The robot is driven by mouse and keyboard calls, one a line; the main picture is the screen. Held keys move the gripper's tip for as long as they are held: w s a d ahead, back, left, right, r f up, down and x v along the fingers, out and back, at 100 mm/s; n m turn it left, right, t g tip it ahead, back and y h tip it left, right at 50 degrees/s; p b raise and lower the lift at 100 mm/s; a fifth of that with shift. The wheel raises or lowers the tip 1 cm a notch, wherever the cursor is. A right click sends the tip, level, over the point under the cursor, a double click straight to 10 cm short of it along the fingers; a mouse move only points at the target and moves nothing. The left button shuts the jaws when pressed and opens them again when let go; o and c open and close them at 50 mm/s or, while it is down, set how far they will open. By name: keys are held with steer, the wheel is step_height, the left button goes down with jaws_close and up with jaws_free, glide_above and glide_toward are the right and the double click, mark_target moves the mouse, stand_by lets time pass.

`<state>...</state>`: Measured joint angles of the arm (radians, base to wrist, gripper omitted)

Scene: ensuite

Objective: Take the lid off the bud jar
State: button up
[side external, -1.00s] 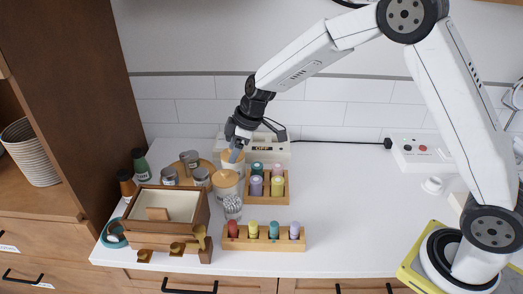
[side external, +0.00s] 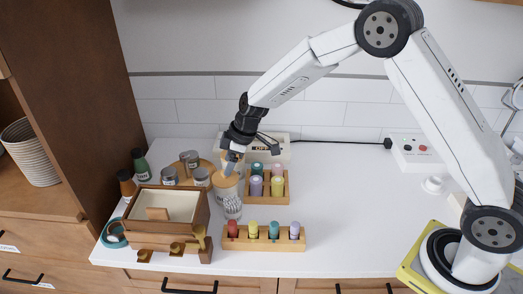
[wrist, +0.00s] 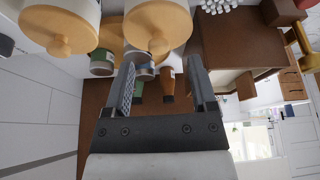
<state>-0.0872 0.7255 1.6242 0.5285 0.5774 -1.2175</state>
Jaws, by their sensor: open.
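The bud jar (side external: 232,208) shows white cotton buds inside and stands right of the wooden box. A round wooden lid (side external: 225,181) shows just behind and above the buds; I cannot tell from the side whether it sits on that jar or on one close behind. In the wrist view, two pale jars have knobbed wooden lids, one at the left (wrist: 60,30) and one nearer the middle (wrist: 157,27); white bud tips (wrist: 216,5) show at the top edge. My gripper (side external: 228,170) is open and empty, over the lids. Its fingers (wrist: 163,85) hide part of the side view.
The wooden box (side external: 165,205) stands close on the left. Small jars (side external: 201,177) and a green bottle (side external: 140,164) stand behind it. A rack of coloured bottles (side external: 265,240) is in front, another rack (side external: 280,190) to the right. The counter's right half is mostly clear.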

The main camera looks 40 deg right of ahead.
steer(key=shift+x, duration=1.65)
jaws_close()
